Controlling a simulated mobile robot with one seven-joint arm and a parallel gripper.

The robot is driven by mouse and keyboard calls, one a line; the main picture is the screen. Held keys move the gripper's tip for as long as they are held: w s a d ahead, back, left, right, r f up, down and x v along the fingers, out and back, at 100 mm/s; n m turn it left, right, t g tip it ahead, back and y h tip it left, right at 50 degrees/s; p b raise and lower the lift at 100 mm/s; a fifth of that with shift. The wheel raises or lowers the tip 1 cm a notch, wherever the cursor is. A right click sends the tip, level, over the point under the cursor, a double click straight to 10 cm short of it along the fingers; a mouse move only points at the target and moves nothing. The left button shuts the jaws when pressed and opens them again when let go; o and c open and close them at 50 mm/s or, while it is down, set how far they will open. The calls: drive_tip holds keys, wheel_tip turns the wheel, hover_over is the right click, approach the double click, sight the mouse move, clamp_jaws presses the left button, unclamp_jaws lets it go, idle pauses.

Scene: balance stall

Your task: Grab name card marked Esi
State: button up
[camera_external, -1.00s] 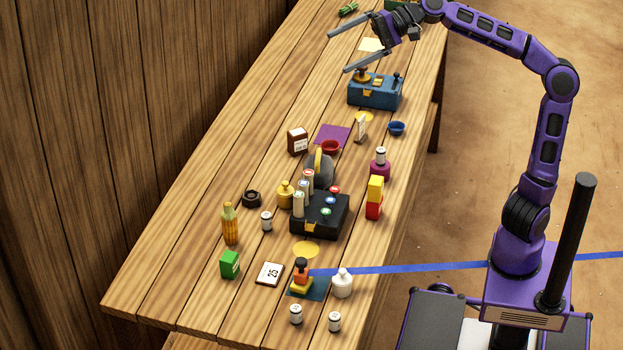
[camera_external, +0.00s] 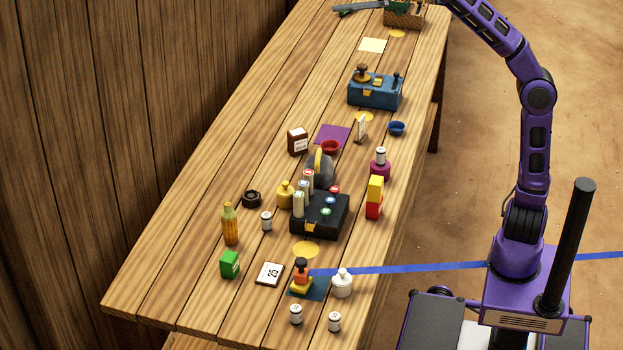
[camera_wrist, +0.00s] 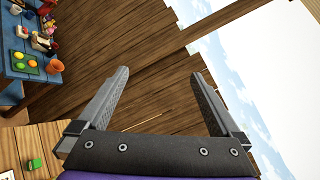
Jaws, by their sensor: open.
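No lettered name card can be made out in the wrist view. My gripper (camera_wrist: 160,73) is open and empty in the wrist view, its fingers apart in front of a plank wall. In the external view it is mostly cut off at the top edge, with one grey finger (camera_external: 358,7) showing above the table's far end.
The table (camera_external: 200,200) holds a blue box (camera_external: 375,91), a black box (camera_external: 320,215), a red bowl (camera_external: 331,147), a blue bowl (camera_external: 397,128), a "25" card (camera_external: 269,274) and several jars. A wooden crate (camera_external: 404,18) stands at the far end. A blue table (camera_wrist: 35,78) shows in the wrist view.

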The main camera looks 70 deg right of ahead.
drive_tip(key=w+d+f+m+h+b, duration=0.1)
drive_tip(key=w+d+f+m+h, duration=0.2)
drive_tip(key=w+f, duration=0.5)
drive_tip(key=w+d+f+h, duration=0.35)
drive_tip(key=w+f, duration=0.25)
drive_tip(key=f, duration=0.4)
drive_tip(key=w+d+f+m+g+h, duration=0.1)
drive_tip(key=w+d+f+m, duration=0.2)
drive_tip(key=d+f, duration=0.8)
drive_tip(key=w+d+f+m+h, duration=0.2)
drive_tip(key=w+d+f, duration=0.2)
drive_tip(key=d+f, duration=0.75)
drive_tip(key=m+h+b, duration=0.2)
drive_tip(key=m+h, duration=0.3)
drive_tip(key=m, duration=0.8)
approach(363, 120)
drive_tip(key=x, duration=0.4)
drive_tip(key=shift+w+a+r+b, duration=0.1)
drive_tip(key=shift+w+a+b, duration=0.1)
drive_tip(key=shift+w+b, duration=0.1)
drive_tip(key=shift+x, duration=3.05)
drive_tip(key=shift+s+d, duration=0.15)
clamp_jaws()
